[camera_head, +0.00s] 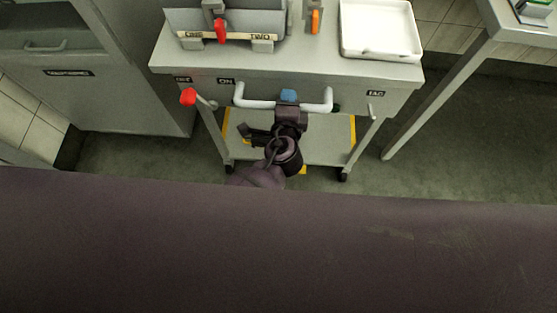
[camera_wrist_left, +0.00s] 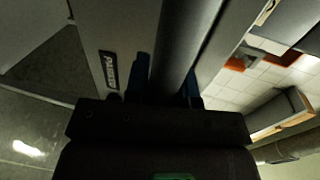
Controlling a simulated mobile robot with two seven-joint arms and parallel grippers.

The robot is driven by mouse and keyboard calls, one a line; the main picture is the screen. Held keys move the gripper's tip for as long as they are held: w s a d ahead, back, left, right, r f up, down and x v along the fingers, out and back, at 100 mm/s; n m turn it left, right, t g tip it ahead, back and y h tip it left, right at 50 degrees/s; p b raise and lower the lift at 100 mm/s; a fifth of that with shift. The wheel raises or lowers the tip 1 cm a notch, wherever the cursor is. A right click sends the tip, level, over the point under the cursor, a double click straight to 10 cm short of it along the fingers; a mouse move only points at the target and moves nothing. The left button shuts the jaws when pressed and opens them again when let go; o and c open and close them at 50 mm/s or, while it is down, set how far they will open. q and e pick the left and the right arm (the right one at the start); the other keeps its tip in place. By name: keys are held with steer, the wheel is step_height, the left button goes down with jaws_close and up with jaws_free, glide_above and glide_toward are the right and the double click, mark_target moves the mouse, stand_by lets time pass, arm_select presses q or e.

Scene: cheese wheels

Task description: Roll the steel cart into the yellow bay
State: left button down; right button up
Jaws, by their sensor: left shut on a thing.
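The grey steel cart (camera_head: 290,69) stands ahead of me on dark casters, with a pale lower shelf (camera_head: 325,150) between its legs. A white U-shaped handle (camera_head: 252,103) sticks out from its front. My left gripper (camera_head: 288,96) is shut on the middle of this handle, its blue fingertips showing at the bar. In the left wrist view the bar (camera_wrist_left: 185,45) runs between the fingers. Yellow strips (camera_head: 352,132) show around the lower shelf; I cannot tell how much of the yellow bay they outline. My arm hides part of the shelf. My right gripper is out of view.
The cart top carries a white tray (camera_head: 380,54), a red-handled lever (camera_head: 220,30) and an orange piece (camera_head: 315,21). A red knob (camera_head: 188,96) sticks out at the front left. A grey cabinet (camera_head: 120,105) stands left, a table (camera_head: 475,55) right. Dark floor (camera_head: 450,135) is clear between.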

mark_target(290, 85)
arm_select(q)
steer(key=shift+w+f, duration=0.15)
steer(key=shift+w, duration=0.6)
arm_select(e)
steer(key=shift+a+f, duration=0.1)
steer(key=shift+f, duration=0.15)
arm_select(q)
steer(key=shift+w, duration=0.1)
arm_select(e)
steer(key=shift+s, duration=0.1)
arm_select(q)
steer(key=shift+w+d+b, duration=0.1)
steer(key=shift+w+b, duration=0.25)
steer(key=shift+w, duration=1.4)
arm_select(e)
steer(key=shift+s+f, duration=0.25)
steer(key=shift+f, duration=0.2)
